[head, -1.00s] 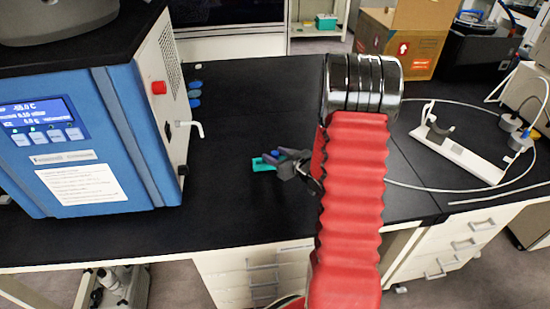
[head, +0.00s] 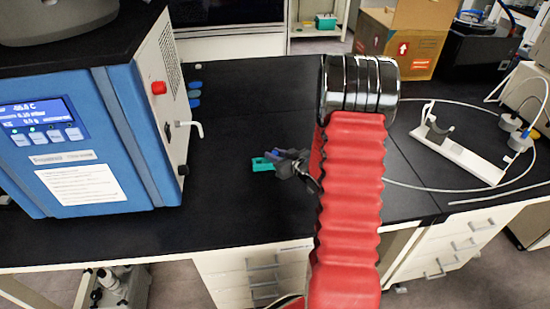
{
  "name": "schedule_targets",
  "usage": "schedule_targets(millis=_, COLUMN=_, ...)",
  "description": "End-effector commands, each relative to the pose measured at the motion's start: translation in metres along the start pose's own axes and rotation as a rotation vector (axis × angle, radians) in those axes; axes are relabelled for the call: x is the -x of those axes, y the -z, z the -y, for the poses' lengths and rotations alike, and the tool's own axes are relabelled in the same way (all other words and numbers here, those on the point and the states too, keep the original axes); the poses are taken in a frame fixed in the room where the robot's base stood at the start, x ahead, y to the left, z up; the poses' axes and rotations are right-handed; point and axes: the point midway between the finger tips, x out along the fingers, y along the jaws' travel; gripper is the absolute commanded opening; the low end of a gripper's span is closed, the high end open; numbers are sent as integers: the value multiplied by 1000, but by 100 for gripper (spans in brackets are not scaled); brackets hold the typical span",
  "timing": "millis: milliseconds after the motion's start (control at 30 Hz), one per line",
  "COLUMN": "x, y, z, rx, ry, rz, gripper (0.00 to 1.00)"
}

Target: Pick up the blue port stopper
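My gripper (head: 286,163) is over the black bench, left of my red arm sleeve, seen small and from behind. A small blue piece (head: 278,153) shows at its tip, partly covered by the dark fingers. It may be the blue port stopper, but I cannot tell if it is gripped. A teal piece (head: 262,164) with a notched outline is just left of the fingers; whether it touches them or the bench is unclear. Several small blue round pieces (head: 195,102) show beside the freeze dryer's right side.
The blue and white freeze dryer (head: 112,135) stands at left, with a red knob (head: 159,88) and a white bent port (head: 192,127) jutting right. A white stand (head: 460,150) and a looped cable are at right. The bench (head: 235,210) between is mostly clear.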

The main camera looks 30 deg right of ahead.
Motion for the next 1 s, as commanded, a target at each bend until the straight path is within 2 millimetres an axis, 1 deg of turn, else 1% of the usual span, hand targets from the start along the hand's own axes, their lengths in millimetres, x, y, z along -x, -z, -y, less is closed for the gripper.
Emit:
schedule_targets(millis=33, x=0, y=0, z=0, rx=0, ry=0, rz=0, gripper=14)
schedule_targets(millis=233, x=0, y=0, z=0, rx=0, ry=0, rz=0, gripper=0)
schedule_targets(millis=633, x=0, y=0, z=0, rx=0, ry=0, rz=0, gripper=0)
schedule_targets(millis=767, x=2, y=3, z=-1, rx=0, ry=-1, rz=-1, gripper=0)
schedule_targets(millis=867, x=4, y=10, z=-1, rx=0, ry=-1, rz=-2, gripper=0)
schedule_targets(millis=1000, x=10, y=24, z=-1, rx=2, ry=-2, rz=-2, gripper=0)
